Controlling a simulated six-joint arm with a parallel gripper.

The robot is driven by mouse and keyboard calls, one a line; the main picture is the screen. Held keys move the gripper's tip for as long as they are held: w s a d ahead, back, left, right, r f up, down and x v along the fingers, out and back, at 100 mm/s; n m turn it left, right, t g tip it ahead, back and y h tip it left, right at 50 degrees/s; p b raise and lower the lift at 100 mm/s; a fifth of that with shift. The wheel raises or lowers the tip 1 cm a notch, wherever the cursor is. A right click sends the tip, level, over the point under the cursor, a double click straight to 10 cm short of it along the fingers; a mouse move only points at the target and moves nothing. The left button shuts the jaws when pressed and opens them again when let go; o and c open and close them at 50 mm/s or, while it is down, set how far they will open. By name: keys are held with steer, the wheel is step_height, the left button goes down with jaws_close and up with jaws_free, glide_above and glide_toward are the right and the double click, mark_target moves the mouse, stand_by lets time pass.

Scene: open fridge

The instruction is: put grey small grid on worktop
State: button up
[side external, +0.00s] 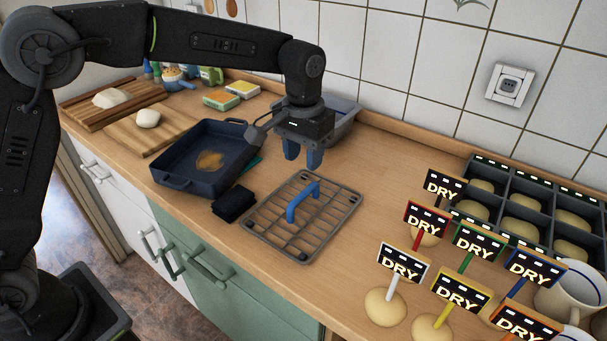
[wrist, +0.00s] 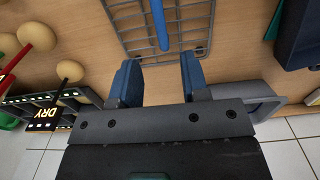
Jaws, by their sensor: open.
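A grey grid (side external: 269,249) with a blue arched handle (side external: 297,203) lies flat on the wooden worktop (side external: 375,258). In the wrist view, part of the grid shows at the top, with its blue handle (wrist: 160,25) roughly in line with the gap between my fingers. My gripper (side external: 303,156) is open and empty, with its two blue fingers pointing down. It is above the worktop, behind the grid in the side view and apart from it. In the wrist view, nothing is between the fingers of my gripper (wrist: 158,78).
A dark blue roasting pan (side external: 180,180) with a brown stain and a folded black cloth (side external: 234,203) are left of the grid. A grey tub (side external: 345,125) stands behind my gripper. Several "DRY" signs (side external: 403,262) and a dark divided crate (side external: 515,188) stand to the right.

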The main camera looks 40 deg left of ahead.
steer(key=shift+r, duration=1.15)
steer(key=s+a+r+t, duration=0.2)
steer(key=s+a+r, duration=0.3)
steer(key=s+r, duration=0.15)
steer(key=s+a+f+t, duration=0.1)
steer(key=s+a, duration=0.3)
steer(key=s, duration=0.5)
steer(key=s+a+f+t, duration=0.1)
steer(key=s+a+t, duration=0.1)
steer(key=s, duration=0.8)
steer(key=shift+s+a+f+t, duration=0.25)
steer(key=shift+a+f+t, duration=0.1)
steer(key=shift+a, duration=0.5)
